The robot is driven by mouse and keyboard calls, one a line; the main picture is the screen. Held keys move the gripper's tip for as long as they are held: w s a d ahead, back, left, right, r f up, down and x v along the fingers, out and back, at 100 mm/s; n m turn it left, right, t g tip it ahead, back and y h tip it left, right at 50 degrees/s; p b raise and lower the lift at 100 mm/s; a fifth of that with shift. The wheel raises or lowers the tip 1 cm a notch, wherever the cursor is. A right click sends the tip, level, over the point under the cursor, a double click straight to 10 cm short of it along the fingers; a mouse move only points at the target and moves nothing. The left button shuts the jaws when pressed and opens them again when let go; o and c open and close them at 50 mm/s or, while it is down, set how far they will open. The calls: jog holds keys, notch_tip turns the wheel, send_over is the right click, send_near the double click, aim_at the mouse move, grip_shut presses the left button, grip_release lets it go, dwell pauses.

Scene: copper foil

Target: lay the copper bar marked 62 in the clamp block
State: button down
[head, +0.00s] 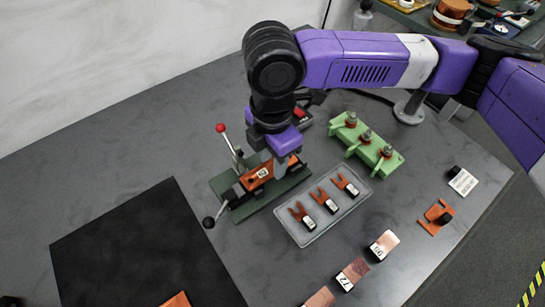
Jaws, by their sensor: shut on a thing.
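A copper bar (256,177) with a small white label is at the clamp block (240,208), a dark green base with a red-knobbed lever and a black-knobbed lever. The label is too small to read for certain. My gripper (281,169) is shut on the right end of this bar and points down over the block. The bar lies along the block's length. I cannot tell whether it rests fully on the block or is slightly above it. My gripper and wrist hide part of the block's far end.
A grey tray (305,238) with three forked copper pieces is right of the block. A green terminal block (377,158) stands behind it. More labelled copper bars (384,245) lie at the front right. A black mat (120,250) covers the left; bare table lies behind it.

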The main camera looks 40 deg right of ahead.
jog(key=shift+f, duration=0.4)
dwell(0.7)
jog(key=c, duration=1.3)
grip_release()
jog(key=shift+o, duration=0.2)
jog(key=shift+r, duration=0.2)
jog(key=shift+r+p, duration=1.35)
jog(key=shift+p, duration=0.05)
jog(key=o, duration=0.6)
